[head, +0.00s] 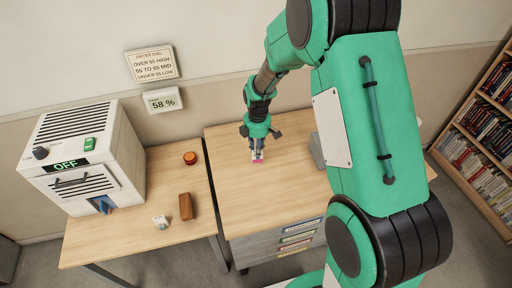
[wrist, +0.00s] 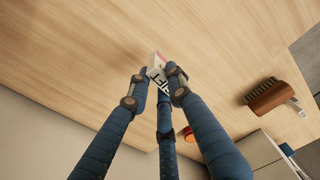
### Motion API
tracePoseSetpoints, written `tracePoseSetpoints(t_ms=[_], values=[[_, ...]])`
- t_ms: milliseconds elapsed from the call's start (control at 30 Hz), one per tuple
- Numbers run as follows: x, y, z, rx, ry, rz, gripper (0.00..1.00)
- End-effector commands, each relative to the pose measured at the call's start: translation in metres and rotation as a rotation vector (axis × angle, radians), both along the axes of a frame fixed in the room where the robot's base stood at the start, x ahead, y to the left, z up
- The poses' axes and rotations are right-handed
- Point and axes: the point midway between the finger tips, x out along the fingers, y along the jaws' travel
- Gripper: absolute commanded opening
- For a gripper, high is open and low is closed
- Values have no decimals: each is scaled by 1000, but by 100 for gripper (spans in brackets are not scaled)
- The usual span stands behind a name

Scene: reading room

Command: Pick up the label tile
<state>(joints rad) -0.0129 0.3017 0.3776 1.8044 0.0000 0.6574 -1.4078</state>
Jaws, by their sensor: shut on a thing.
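The label tile (wrist: 156,66) is a small white piece with black marks and a pink edge, seen between my fingertips in the wrist view. In the head view, the tile (head: 258,158) shows as a small pink and white patch under my gripper (head: 257,146), over the right-hand wooden table. My gripper (wrist: 159,82) is shut on the tile, with dark blue fingers on its sides. The fingertips hide part of the tile. I cannot tell whether it touches the tabletop.
The left table (head: 150,185) holds a white dryer (head: 85,155) reading OFF, an orange-red disc (head: 190,158), a brown brush (head: 186,206) and a small white block (head: 160,222). Drawers with coloured labels (head: 297,238) are below the right table (head: 235,190). A bookshelf (head: 480,150) stands right.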

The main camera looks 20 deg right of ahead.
Motion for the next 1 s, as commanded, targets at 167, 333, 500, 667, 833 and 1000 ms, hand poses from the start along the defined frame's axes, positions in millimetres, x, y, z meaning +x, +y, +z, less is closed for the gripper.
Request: tracePoseSetpoints(t_ms=[167, 333, 500, 667, 833, 1000], values=[[-1, 0, 0, 0, 0, 0, 0], [-1, 0, 0, 0, 0, 0, 0], [-1, 0, 0, 0, 0, 0, 0], [-1, 0, 0, 0, 0, 0, 0], [0, 1, 0, 0, 0, 0, 0], [2, 9, 0, 0, 0, 5, 0]])
